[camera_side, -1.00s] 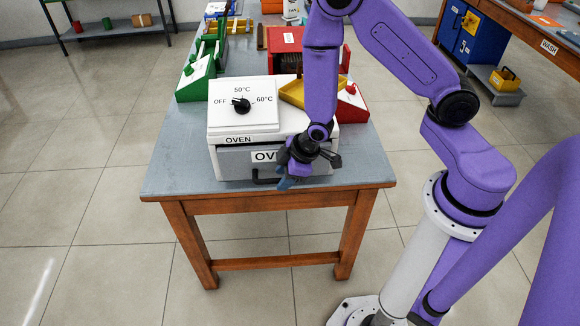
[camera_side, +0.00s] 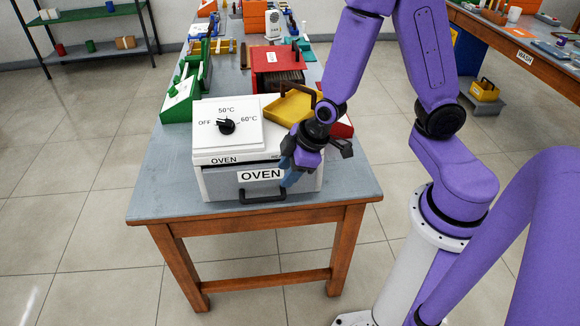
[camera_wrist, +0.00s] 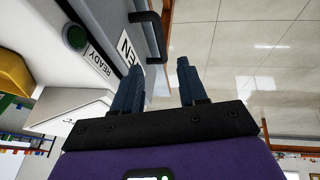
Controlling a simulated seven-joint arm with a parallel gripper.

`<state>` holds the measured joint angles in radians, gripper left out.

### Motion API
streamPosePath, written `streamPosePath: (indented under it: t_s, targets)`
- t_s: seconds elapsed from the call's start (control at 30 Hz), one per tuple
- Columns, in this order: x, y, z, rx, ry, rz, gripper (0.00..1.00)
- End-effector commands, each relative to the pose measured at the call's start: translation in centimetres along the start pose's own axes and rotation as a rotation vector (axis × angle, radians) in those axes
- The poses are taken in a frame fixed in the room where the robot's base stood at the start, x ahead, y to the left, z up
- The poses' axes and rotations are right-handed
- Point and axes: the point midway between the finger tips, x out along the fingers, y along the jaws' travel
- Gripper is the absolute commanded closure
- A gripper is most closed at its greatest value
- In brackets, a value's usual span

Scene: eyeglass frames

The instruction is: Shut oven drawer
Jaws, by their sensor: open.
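The white oven (camera_side: 228,145) stands near the front edge of the table. Its grey drawer front (camera_side: 222,186) carries an OVEN label and a black bar handle (camera_side: 262,197). A dark line runs above the drawer front; I cannot tell how far out the drawer stands. My gripper (camera_side: 288,181) is at the right part of the drawer front, beside the label. In the wrist view my gripper (camera_wrist: 160,68) has its two blue fingers apart with nothing between them. The handle (camera_wrist: 152,38) shows just beyond the left finger, which is close to the label.
A knob (camera_side: 227,126) is on the oven top. The wrist view shows a green READY button (camera_wrist: 75,37). Floor space in front is clear.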

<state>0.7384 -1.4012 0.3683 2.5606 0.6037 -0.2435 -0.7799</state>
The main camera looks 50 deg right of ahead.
Motion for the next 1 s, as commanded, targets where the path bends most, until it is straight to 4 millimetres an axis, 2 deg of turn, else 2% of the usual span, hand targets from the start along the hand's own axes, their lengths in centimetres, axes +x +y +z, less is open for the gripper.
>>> streamPosePath:
  t_s: [0.23, 0.67, 0.77, 0.83, 1.0]
  targets:
    - [-0.9, -0.1, 0.0, 0.001, 0.002, -0.005, 0.58]
    - [-1.2, -0.4, -0.2, -0.001, 0.006, -0.017, 0.58]
    - [-2.2, -2.0, -0.7, -0.013, 0.015, -0.076, 0.58]
    - [-3.7, -3.9, -1.1, -0.03, 0.017, -0.146, 0.58]
    - [-8.9, -8.8, 0.0, -0.11, -0.048, -0.322, 0.58]
